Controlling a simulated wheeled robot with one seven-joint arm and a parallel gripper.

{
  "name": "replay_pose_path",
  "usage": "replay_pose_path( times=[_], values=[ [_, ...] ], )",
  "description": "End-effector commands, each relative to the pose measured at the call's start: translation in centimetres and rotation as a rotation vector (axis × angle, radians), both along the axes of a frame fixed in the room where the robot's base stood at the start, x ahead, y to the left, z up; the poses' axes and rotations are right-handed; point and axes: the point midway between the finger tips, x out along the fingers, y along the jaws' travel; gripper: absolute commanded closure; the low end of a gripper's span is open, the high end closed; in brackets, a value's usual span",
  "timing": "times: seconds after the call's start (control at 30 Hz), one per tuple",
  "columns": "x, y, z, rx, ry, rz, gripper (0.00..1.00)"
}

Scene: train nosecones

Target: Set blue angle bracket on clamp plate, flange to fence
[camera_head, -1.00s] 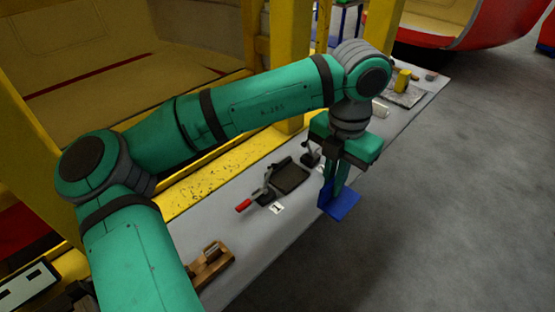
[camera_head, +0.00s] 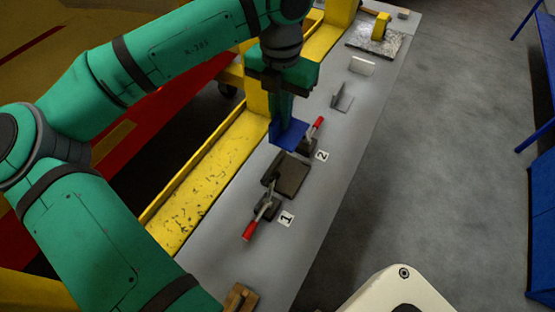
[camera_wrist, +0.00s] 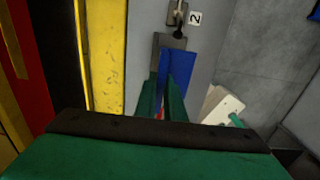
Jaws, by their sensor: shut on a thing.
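The blue angle bracket (camera_head: 288,135) is held in my gripper (camera_head: 282,118), which is shut on its upright part. In the wrist view the bracket (camera_wrist: 177,70) shows as a blue strip between the green fingers (camera_wrist: 162,98). The dark clamp plate (camera_head: 293,177) lies on the grey bench, below the bracket in the head view. The bracket is above the bench near the plate's far end; the exact gap cannot be told. A raised dark piece, perhaps the fence (camera_head: 271,168), stands at the plate's left edge. The wrist view shows part of the plate's dark block (camera_wrist: 170,42) beyond the bracket.
Red-handled toggle clamps stand at label 1 (camera_head: 286,218) and label 2 (camera_head: 321,156), on either side of the plate. A grey angle bracket (camera_head: 342,100) and a white piece (camera_head: 361,66) stand farther along the bench. A yellow rail (camera_head: 205,175) runs along the left.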

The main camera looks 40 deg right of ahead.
Motion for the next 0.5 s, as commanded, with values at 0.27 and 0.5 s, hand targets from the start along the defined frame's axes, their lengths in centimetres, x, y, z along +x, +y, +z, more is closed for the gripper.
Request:
replay_pose_path(
  times=[0.27, 0.5],
  values=[
    [-0.1, 0.2, -5.9, 0.003, 0.002, 0.0, 1.0],
    [0.0, 0.1, -11.1, 0.003, 0.001, 0.001, 1.0]
  ],
)
